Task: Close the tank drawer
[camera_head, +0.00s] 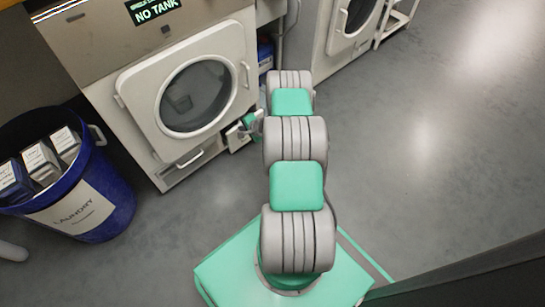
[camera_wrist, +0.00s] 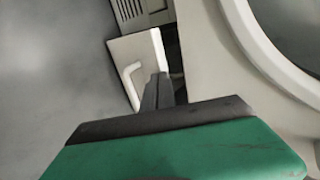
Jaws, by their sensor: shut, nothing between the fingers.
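The tank drawer (camera_wrist: 122,60) shows in the wrist view as a small white front with a pale bar handle (camera_wrist: 132,76). A dark gap lies between this front and the machine body, so it appears to stand out from the machine. My gripper (camera_wrist: 157,84) is shut and empty, its dark fingers close to the drawer front beside the handle. I cannot tell whether they touch it. In the head view, my gripper (camera_head: 246,124) is low at the right of the machine's round door (camera_head: 197,96), and the drawer is small and hard to make out there.
The machine's display (camera_head: 154,9) reads "NO TANK". A blue laundry bin (camera_head: 112,199) with several boxes stands at the left. Another white machine (camera_head: 345,28) stands at the back right. The grey floor on the right is clear.

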